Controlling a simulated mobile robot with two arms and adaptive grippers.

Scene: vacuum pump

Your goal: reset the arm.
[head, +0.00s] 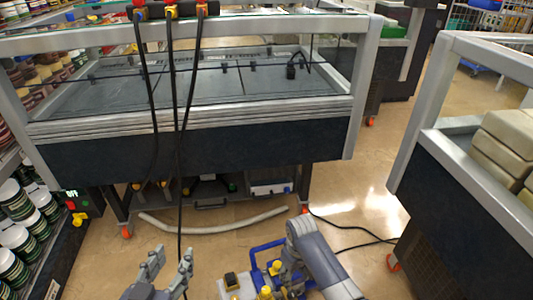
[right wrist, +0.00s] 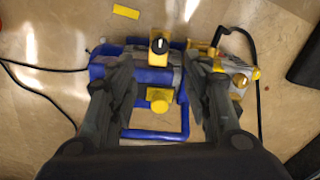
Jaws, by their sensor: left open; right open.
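My left gripper (head: 172,262) is at the bottom of the head view, its two fingers apart with nothing between them. My right arm (head: 322,262) comes in to its right, beside a blue vacuum pump (head: 256,247) with yellow caps on the floor. The right gripper's fingertips are not clear in the head view. In the right wrist view my right gripper (right wrist: 160,72) is open, its dark fingers spread above the blue pump (right wrist: 112,50). A yellow knob (right wrist: 159,97) shows between the fingers. I cannot tell if the fingers touch the pump.
A long display case (head: 215,141) stands ahead, with black hoses (head: 152,90) hanging over its front. A pale hose (head: 215,228) lies on the floor below it. A second case (head: 455,190) with stacked pale blocks (head: 505,150) is at right. Shelves of jars are at left.

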